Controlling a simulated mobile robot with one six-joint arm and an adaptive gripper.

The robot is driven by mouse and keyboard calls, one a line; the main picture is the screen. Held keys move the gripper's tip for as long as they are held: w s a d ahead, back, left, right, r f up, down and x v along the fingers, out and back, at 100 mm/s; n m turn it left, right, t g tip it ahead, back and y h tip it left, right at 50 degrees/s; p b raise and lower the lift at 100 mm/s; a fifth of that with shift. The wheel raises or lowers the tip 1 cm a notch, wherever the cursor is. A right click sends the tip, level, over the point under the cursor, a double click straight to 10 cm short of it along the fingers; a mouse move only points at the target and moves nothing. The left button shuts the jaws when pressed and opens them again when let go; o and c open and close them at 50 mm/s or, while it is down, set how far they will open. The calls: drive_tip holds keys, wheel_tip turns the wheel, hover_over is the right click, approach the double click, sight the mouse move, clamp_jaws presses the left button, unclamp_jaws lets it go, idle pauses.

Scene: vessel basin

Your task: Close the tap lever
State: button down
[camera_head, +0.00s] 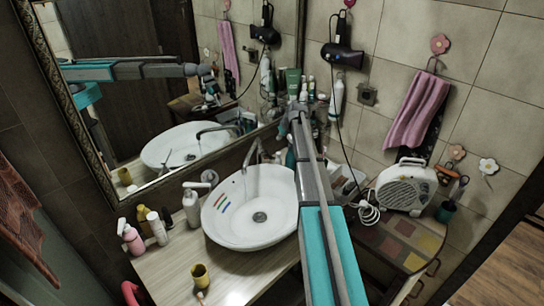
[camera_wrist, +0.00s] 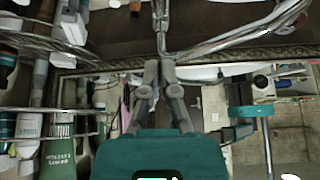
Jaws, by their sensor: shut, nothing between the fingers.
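The chrome tap (camera_head: 252,152) stands behind the round white basin (camera_head: 216,222), with its curved spout over the bowl. I cannot clearly make out the lever or its position. My gripper (camera_head: 296,106) is up and to the right of the tap, apart from it in the head view, near the bottles at the back corner. In the wrist view my gripper (camera_wrist: 160,64) is shut with nothing between the fingers. Shiny curved metal (camera_wrist: 262,32) crosses the upper right of that view; I cannot tell if it is the tap.
A framed mirror (camera_head: 165,85) rises behind the basin and reflects my arm. Bottles (camera_head: 293,82) crowd the back corner. A yellow cup (camera_head: 200,276) and several bottles stand on the left counter. A white fan heater (camera_head: 407,186) stands right of my arm.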

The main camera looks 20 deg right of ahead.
drive_tip(key=shift+w+f, duration=0.1)
drive_tip(key=shift+f, duration=0.1)
drive_tip(key=b, duration=0.9)
hover_over(272, 158)
wheel_tip(272, 158, down, 9)
drive_tip(key=shift+d+r, duration=0.1)
drive_tip(key=shift+d, duration=0.05)
drive_tip(key=shift+s+d+f+b, duration=0.1)
drive_tip(key=shift+s+f+b, duration=0.25)
drive_tip(key=shift+f+b, duration=0.55)
drive_tip(key=shift+s+f+b, duration=0.35)
drive_tip(key=shift+f+b, duration=0.45)
drive_tip(key=shift+b, duration=0.05)
